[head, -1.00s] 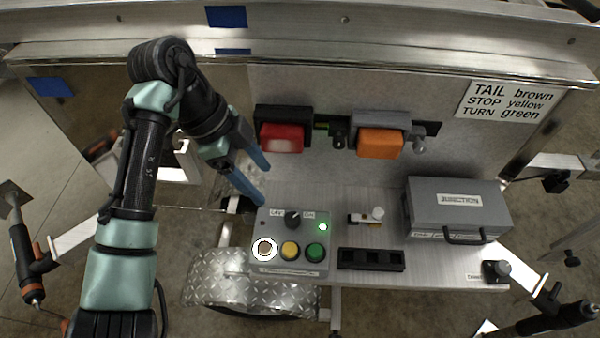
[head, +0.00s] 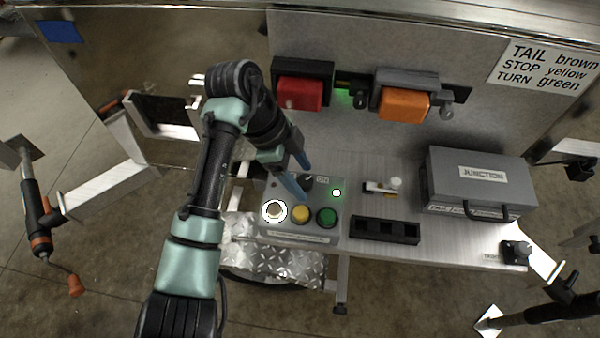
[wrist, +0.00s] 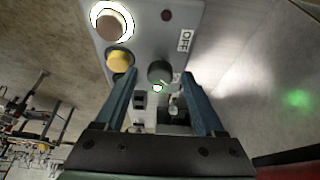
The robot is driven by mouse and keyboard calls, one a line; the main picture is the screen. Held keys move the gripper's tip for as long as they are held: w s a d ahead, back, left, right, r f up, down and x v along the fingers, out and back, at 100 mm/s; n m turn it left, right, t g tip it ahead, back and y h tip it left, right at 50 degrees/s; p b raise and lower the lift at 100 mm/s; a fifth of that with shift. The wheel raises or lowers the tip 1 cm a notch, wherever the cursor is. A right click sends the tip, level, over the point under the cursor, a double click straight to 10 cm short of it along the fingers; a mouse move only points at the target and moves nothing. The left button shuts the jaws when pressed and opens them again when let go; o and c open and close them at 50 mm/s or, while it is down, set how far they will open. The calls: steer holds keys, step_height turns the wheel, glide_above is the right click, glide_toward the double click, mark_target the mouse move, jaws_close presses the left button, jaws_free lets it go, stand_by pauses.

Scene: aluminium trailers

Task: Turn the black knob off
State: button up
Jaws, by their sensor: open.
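The black knob (wrist: 160,72) is on the grey control box (head: 330,233), with the OFF label (wrist: 185,40) beside it. In the head view the knob (head: 308,181) is partly hidden by my fingers. My gripper (head: 306,184) is open, with its blue fingers over the box top. In the wrist view the knob shows between the fingertips of my gripper (wrist: 160,74); I cannot tell whether they touch it. A green light (head: 337,193) beside the knob is lit.
White-ringed (head: 274,211), yellow (head: 301,214) and green (head: 326,217) buttons sit in front of the knob. A black switch strip (head: 385,230) and the junction case (head: 480,180) stand to the right. Red (head: 299,95) and orange (head: 403,106) lamps are on the panel behind.

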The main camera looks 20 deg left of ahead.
steer(key=shift+c, duration=0.3)
jaws_close()
steer(key=shift+p, duration=0.4)
steer(key=n+p, duration=0.1)
steer(key=n+t+p, duration=0.1)
steer(key=n+p, duration=0.1)
steer(key=p, duration=0.1)
steer(key=shift+s+d+r+n, duration=0.2)
steer(key=shift+r+n, duration=0.05)
steer(key=shift+n, duration=0.05)
steer(key=n+y+p, duration=0.1)
steer(key=n+p, duration=0.1)
steer(key=p, duration=0.1)
steer(key=n+t+y+p, duration=0.1)
steer(key=n+p, duration=0.2)
steer(key=shift+s+d+n+t, duration=0.15)
steer(key=shift+n+t, duration=0.15)
steer(key=n+y+p, duration=0.1)
steer(key=n+p, duration=0.3)
steer(key=shift+d+t+y+p, duration=0.2)
steer(key=shift+t+y+p, duration=0.1)
steer(key=shift+y+p, duration=0.1)
steer(key=shift+d+f+n+y+p, duration=0.15)
steer(key=shift+n+y+p, duration=0.4)
steer(key=shift+n, duration=0.65)
steer(key=shift+a+f+n+y+p, duration=0.1)
steer(key=shift+n+y+p, duration=0.15)
steer(key=shift+n+p, duration=0.75)
steer(key=shift+n, duration=0.3)
